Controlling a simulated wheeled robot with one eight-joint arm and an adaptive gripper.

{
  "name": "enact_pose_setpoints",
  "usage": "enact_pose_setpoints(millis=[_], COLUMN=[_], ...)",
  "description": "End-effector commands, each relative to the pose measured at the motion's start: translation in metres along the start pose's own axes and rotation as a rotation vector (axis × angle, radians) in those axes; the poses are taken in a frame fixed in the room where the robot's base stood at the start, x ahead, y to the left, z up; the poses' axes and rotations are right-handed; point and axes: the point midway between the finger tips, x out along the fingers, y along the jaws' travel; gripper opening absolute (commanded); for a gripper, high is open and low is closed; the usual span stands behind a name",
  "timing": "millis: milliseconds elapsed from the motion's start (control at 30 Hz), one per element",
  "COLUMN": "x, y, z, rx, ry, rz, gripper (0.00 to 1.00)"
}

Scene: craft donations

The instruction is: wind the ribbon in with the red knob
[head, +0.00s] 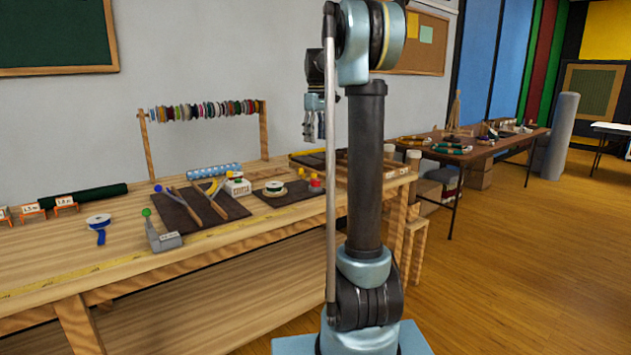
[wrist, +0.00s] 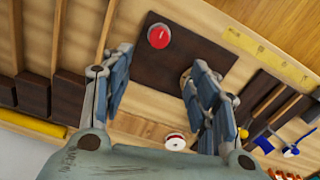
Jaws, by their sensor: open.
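A red round knob (wrist: 158,36) stands at the edge of a dark brown mat (wrist: 165,60) in the wrist view. In the head view the red knob (head: 315,184) is at the right end of a dark mat. A spool of ribbon (head: 274,188) lies on that mat, left of the knob. In the wrist view one finger partly hides a round pale thing on the mat. My gripper (wrist: 157,75) is open and empty, its fingers spread below the knob in the picture. In the head view my gripper (head: 314,118) hangs above the workbench, apart from the knob.
A grey block with a green ball-topped lever (head: 160,236) and a blue ribbon roll (head: 98,222) stand further left. A spool rack (head: 203,112) stands behind.

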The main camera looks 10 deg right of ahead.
Motion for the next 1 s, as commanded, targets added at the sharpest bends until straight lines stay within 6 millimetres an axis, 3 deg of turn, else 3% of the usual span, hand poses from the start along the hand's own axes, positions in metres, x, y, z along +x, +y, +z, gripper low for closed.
enact_pose_setpoints(millis=[267,1000], x=[0.021,0.147], y=[0.002,0.001], z=[-0.002,-0.002], rx=[-0.004,-0.003], ry=[-0.001,-0.001], rz=[-0.001,-0.001], gripper=[0.54,0.54])
